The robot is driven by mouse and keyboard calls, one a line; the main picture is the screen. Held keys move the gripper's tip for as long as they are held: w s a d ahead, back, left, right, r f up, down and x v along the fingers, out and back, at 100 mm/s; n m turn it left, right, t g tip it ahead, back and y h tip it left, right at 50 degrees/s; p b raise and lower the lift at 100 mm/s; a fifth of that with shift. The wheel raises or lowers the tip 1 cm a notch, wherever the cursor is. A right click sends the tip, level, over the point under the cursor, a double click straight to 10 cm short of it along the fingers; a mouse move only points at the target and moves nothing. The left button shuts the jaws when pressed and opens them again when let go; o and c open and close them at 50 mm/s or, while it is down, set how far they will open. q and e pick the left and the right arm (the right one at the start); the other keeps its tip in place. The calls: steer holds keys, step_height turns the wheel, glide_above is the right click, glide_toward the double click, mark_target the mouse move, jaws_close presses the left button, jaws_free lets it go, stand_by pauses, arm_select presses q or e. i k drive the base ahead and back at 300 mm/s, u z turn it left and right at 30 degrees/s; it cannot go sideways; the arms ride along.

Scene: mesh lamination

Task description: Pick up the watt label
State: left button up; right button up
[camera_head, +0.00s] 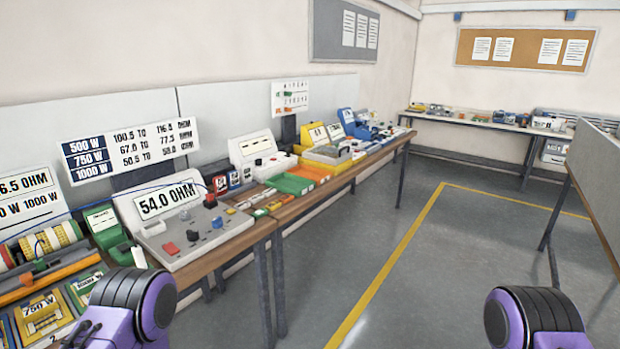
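A yellow label marked 750 W (41,311) lies in a compartment on the bench at the lower left. A green-edged label (84,287) lies to its right, its print too small to read surely. Part of another label (8,330) shows at the left picture edge. My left arm (128,308) shows as a purple and black joint just right of the labels and hides part of the bench front. My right arm (533,318) shows as a similar joint at the lower right, over the floor. Neither gripper's fingers are visible.
A grey meter box reading 54.0 OHM (168,198) stands beyond the labels, with a sign listing 500 W, 750 W and 1000 W resistance ranges (130,148) behind it. The floor (440,260) to the right is clear.

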mark_target(270, 191)
steer(key=z, duration=0.6)
steer(key=i, duration=0.75)
steer(key=z, duration=0.45)
